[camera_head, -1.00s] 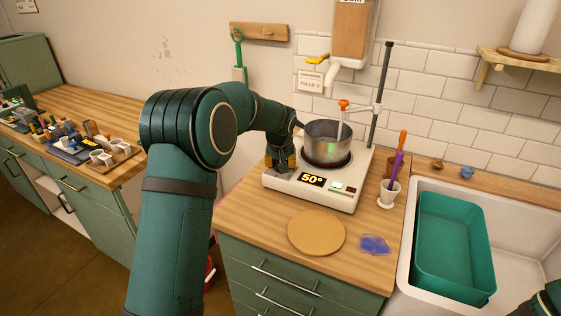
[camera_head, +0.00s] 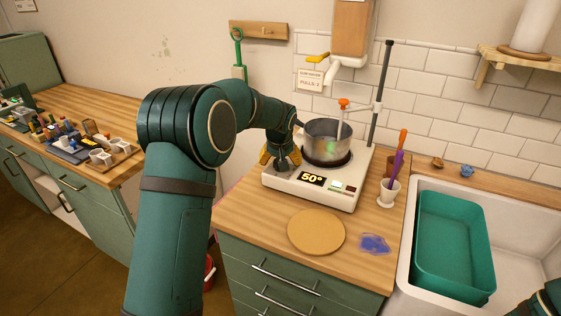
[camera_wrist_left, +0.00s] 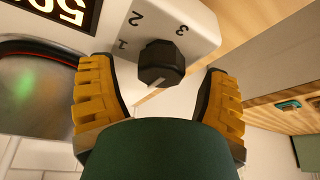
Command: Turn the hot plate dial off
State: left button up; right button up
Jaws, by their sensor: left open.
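The white hot plate (camera_head: 330,192) stands on the wooden counter, its display reading 50°. In the left wrist view, its black dial (camera_wrist_left: 161,63) sits on the panel beside the printed marks 1, 2 and 3. A pale pointer line shows at the dial's lower edge. My left gripper (camera_head: 281,160) is at the hot plate's left front corner. Its yellow fingers (camera_wrist_left: 160,80) are open, one on each side of the dial, with a visible gap to both. In the head view the gripper mostly hides the dial. My right gripper is out of view.
A metal pot (camera_head: 328,142) sits on the hot plate, beside a stand rod (camera_head: 381,95). A white cup (camera_head: 388,194) with tools stands to the right. A round board (camera_head: 316,233) and a blue-purple patch (camera_head: 374,244) lie in front. The sink holds a green tub (camera_head: 455,245).

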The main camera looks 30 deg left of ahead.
pick_arm(q)
jog(key=v, duration=1.1)
jog(key=shift+s+r, duration=0.15)
jog(key=shift+r, duration=0.05)
